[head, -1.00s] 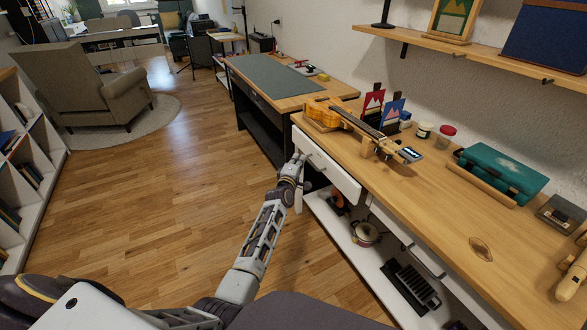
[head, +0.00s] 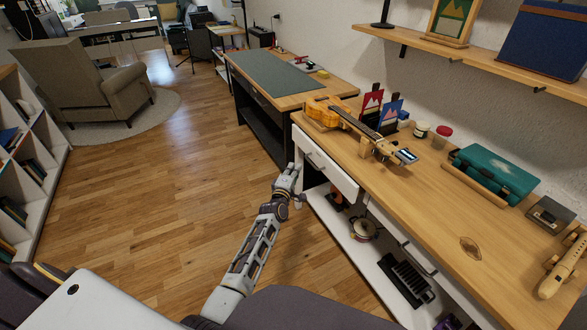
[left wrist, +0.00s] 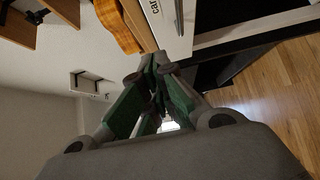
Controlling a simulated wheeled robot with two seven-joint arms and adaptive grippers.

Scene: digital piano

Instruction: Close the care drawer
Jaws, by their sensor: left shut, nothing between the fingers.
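In the left wrist view the white drawer front (left wrist: 172,22) shows part of a "car" label. My left gripper (head: 290,172) is at the left end of the drawer front, with its fingers together and empty. In the left wrist view its fingertips (left wrist: 155,72) point toward the drawer; I cannot tell whether they touch it. My right gripper is not in view.
A lower shelf (head: 370,262) holds a pot and a dark rack. A second workbench (head: 275,75) stands beyond. The wood floor left of the bench is clear.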

